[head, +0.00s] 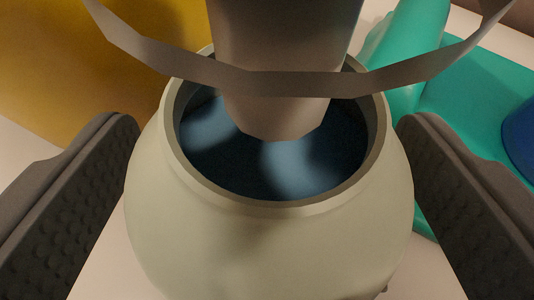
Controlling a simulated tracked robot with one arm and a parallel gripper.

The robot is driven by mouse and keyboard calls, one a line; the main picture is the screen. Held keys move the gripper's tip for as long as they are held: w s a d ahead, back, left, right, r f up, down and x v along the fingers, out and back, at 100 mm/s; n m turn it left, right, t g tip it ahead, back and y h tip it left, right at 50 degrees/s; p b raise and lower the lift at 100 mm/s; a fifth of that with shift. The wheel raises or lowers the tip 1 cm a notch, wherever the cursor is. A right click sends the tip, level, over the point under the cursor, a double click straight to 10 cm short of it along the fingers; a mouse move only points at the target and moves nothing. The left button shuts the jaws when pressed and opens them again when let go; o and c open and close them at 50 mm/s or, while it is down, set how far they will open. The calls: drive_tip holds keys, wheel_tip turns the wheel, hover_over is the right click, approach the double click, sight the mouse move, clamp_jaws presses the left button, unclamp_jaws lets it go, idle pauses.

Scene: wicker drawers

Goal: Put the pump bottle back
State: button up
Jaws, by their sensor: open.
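A round, cream-coloured vessel (270,245) with a wide open mouth stands upright in the middle of the view. Its inside is dark blue with pale light patches. My gripper (268,122) is open, with one dark textured finger on each side of the vessel. A narrow gap shows between the right finger and its wall; at the left the finger is close, and I cannot tell whether it touches. A grey tapered piece and a curved grey band hide the back of the mouth. I cannot tell for certain which thing is the pump bottle.
A teal object (465,105) lies close behind and to the right, beside the right finger, with a blue part (522,140) at the right edge. A large yellow surface (75,60) fills the back left. Pale bare surface (22,150) shows at the left.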

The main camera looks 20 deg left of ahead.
drive_tip(key=c, duration=1.4)
drive_tip(key=shift+r, duration=0.1)
